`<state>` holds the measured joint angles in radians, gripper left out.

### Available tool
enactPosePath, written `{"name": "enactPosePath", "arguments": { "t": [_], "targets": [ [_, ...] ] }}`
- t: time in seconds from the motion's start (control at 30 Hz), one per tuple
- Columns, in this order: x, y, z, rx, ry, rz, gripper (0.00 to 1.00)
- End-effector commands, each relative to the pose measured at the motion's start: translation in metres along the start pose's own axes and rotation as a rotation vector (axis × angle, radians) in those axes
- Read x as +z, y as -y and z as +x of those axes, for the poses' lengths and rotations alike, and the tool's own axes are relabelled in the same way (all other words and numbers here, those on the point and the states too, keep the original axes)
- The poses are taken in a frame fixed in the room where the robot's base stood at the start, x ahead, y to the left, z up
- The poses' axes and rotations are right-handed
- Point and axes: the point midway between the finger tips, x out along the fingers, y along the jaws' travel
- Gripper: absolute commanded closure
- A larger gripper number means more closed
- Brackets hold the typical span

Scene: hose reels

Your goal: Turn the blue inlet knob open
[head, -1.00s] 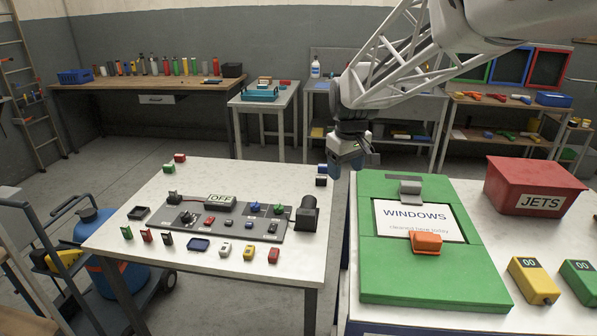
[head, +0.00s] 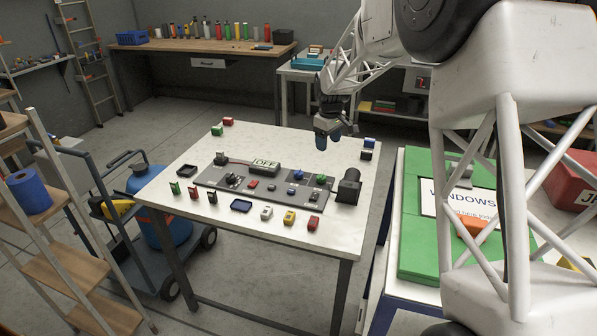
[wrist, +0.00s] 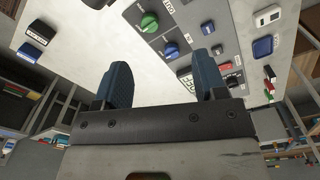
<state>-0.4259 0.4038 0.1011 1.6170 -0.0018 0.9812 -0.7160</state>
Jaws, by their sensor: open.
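The blue knob (head: 297,175) stands on the grey panel (head: 217,178) on the white table, with a green knob (head: 320,180) to its right. In the wrist view the blue knob (wrist: 171,49) lies just beyond the fingertips, and the green knob (wrist: 149,21) is farther up. I cannot read the labels beside them. My gripper (head: 327,135) hangs above the table's back part, up and behind the knobs. In the wrist view my gripper (wrist: 163,76) is open, with nothing between its two blue fingers. It is apart from the knob.
A black box-like part (head: 348,187) stands at the panel's right end. An OFF sign (head: 265,163) is at its back. Several small coloured blocks, such as a yellow one (head: 289,217), line the front. A green board (head: 420,250) lies on the table to the right.

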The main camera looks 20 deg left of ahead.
Motion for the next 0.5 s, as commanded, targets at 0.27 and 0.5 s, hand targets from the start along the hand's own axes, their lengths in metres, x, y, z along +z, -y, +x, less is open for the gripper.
{"name": "enactPosePath", "arguments": {
  "t": [0.27, 0.5],
  "targets": [
    [-0.069, 0.000, 0.056, -0.017, 0.015, -0.124, 0.35],
    [-0.112, 0.004, 0.092, -0.026, 0.022, -0.204, 0.35]
  ]
}}
